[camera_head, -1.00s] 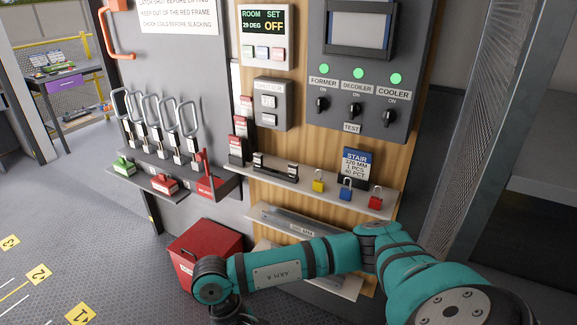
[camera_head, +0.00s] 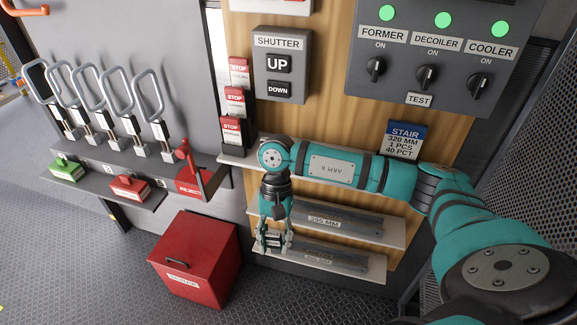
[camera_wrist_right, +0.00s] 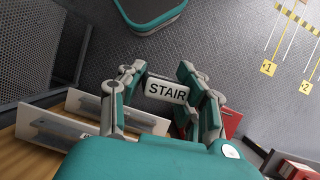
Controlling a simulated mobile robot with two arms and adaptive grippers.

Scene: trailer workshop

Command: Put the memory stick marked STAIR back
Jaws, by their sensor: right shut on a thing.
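The memory stick marked STAIR (camera_wrist_right: 167,92) has a pale label with dark letters. My right gripper (camera_wrist_right: 170,93) is shut on it in the wrist view, with the label facing the camera. In the head view my right gripper (camera_head: 272,241) points down in front of the two lower shelves, and the stick shows small and dark between its fingers. A blue-topped STAIR card (camera_head: 404,140) stands behind my right arm. My forearm hides most of the upper shelf (camera_head: 236,157). My left gripper is not in view.
A red box (camera_head: 197,262) stands on the floor left of the gripper. A lower shelf (camera_head: 375,233) holds a bar marked 395 MM. Red STOP tags (camera_head: 236,100) stand at the upper shelf's left end. A small ledge (camera_head: 90,178) with green and red blocks is farther left.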

